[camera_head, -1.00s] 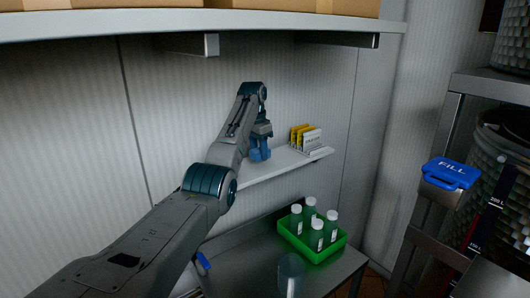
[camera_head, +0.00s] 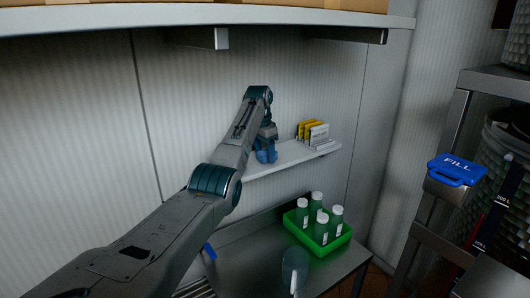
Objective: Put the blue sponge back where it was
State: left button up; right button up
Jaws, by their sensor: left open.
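My left arm reaches from the lower left to a white wall shelf (camera_head: 290,154). My left gripper (camera_head: 266,155) is at the shelf's left part, pointing down, and is open. Blue shows at its fingertips, close to the shelf top; I cannot tell whether this is the sponge or only the fingers. Another small blue piece (camera_head: 209,251) shows on the metal table below, partly hidden by my arm. I cannot tell what it is. My right gripper is not in view.
Yellow and white packets (camera_head: 313,133) stand at the shelf's right end. Below, a green tray (camera_head: 320,246) with several capped bottles is on a metal table (camera_head: 250,262). A blue FILL container (camera_head: 456,170) is at right. A large shelf (camera_head: 200,22) hangs above.

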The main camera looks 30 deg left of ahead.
aim_at(262, 153)
pick_arm(q)
jog(key=shift+r+b, duration=0.65)
jog(key=shift+r, duration=0.05)
notch_tip(262, 153, up, 11)
jog(key=s+b, duration=0.1)
jog(key=b, duration=0.2)
jog(key=shift+a+f, duration=0.2)
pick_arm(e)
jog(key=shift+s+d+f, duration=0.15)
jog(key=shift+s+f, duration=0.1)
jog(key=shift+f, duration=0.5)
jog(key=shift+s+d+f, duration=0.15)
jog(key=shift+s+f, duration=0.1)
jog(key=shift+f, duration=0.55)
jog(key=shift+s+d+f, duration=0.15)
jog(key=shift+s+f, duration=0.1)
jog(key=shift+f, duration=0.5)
pick_arm(q)
jog(key=shift+s, duration=0.1)
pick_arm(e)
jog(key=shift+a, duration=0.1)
